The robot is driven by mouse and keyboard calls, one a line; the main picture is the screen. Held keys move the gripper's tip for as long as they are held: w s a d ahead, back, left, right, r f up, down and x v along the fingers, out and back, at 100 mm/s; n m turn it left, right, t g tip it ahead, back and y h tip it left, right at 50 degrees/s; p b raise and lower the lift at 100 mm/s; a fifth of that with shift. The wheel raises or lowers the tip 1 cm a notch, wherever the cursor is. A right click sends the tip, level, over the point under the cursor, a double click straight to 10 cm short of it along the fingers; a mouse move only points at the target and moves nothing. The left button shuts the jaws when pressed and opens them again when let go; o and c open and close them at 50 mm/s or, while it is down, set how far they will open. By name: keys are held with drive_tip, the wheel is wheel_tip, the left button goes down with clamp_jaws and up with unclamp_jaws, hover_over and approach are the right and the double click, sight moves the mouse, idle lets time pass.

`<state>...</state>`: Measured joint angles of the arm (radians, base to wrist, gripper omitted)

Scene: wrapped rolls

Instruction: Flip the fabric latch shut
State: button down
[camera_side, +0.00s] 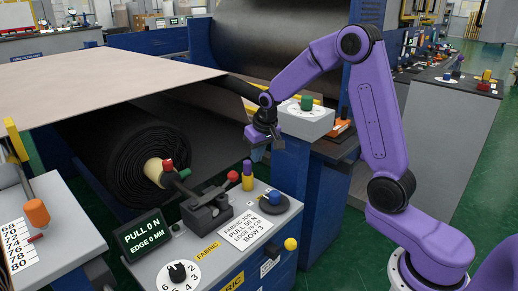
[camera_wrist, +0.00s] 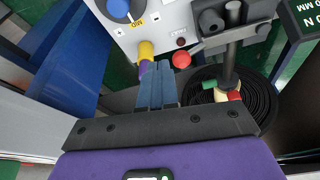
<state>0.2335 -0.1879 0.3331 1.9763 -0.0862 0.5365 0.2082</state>
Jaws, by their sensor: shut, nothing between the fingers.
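The fabric latch is a dark block (camera_side: 208,207) on the grey console top, with a short lever rising to a red ball (camera_side: 233,176). In the wrist view the block (camera_wrist: 211,22) is at the upper right and the red ball (camera_wrist: 182,60) is near the middle. My gripper (camera_side: 257,153) hangs above the console's back edge, above and to the right of the red ball. In the wrist view its blue fingers (camera_wrist: 156,66) are together and empty, left of the ball. Whether the lever is fully open or partly closed is hard to tell.
A yellow and purple post (camera_side: 247,175) stands beside the red ball. A blue round knob (camera_side: 275,199) and a label plate (camera_side: 245,231) are on the console. A dark fabric roll (camera_side: 125,150) lies behind. The display (camera_side: 143,232) reads PULL 0 N, EDGE 0 MM.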

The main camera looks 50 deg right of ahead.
drive_tip(key=shift+v, duration=1.15)
drive_tip(key=s+a+r+n+g+y, duration=0.1)
drive_tip(key=s+a+r+n+g, duration=0.1)
drive_tip(key=s+a+n, duration=0.85)
drive_tip(key=s+n+g, duration=0.1)
drive_tip(key=s+n, duration=0.3)
drive_tip(key=s, duration=2.1)
drive_tip(key=shift+a+f, duration=0.25)
drive_tip(key=shift+f, duration=0.05)
